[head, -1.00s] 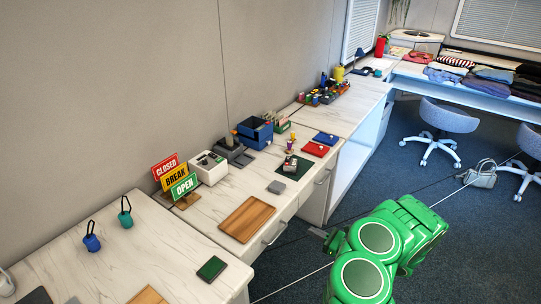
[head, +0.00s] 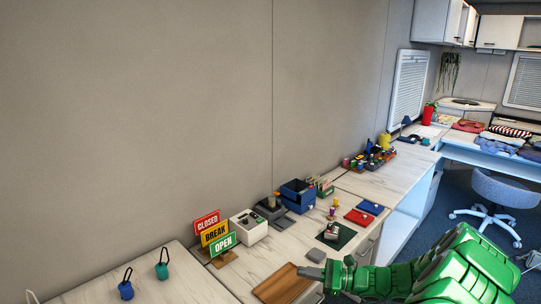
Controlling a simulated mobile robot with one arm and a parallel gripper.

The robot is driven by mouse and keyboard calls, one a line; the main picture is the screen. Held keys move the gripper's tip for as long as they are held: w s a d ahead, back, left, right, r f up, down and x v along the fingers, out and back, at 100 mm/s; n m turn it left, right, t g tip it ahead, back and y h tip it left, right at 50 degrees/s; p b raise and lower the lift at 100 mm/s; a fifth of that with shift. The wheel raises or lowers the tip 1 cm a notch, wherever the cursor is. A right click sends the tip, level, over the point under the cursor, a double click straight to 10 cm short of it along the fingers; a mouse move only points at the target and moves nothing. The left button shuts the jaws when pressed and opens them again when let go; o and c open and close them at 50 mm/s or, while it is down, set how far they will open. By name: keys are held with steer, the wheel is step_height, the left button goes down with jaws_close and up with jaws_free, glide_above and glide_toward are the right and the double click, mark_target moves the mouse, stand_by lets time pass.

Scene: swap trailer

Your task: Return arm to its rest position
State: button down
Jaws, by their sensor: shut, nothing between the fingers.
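My green arm (head: 460,272) shows at the lower right of the head view and reaches left toward the counter's front edge. My gripper (head: 311,272) is a small dark grey shape at its left end. It is shut and holds nothing visible. In the picture it overlaps the right end of the brown wooden board (head: 280,284); I cannot tell its height above the counter.
The counter (head: 262,258) along the wall bears a sign stand (head: 215,235), a white box (head: 248,226), a blue bin (head: 297,194), a dark green mat (head: 340,238) and red (head: 359,217) and blue (head: 370,207) pads. An office chair (head: 500,193) stands right, on open carpet.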

steer(key=s+a+r+n+g+h, duration=0.25)
steer(key=s+a+r+n, duration=0.2)
steer(key=s, duration=0.25)
steer(key=s+a+r+n+g+h, duration=0.2)
steer(key=s+a+r+n+g, duration=0.15)
steer(key=s+r, duration=0.3)
steer(key=s+a+r+n+g+h, duration=0.3)
steer(key=s+r+n, duration=0.1)
steer(key=s, duration=0.4)
steer(key=s+d+r+n+t+h, duration=0.1)
steer(key=s+d+h, duration=0.4)
steer(key=s, duration=0.5)
steer(key=s+d+r+n+t+h, duration=0.2)
steer(key=s+d+n+h, duration=0.2)
steer(key=s+d, duration=0.6)
steer(key=shift+s+h, duration=0.3)
steer(key=shift+h, duration=0.45)
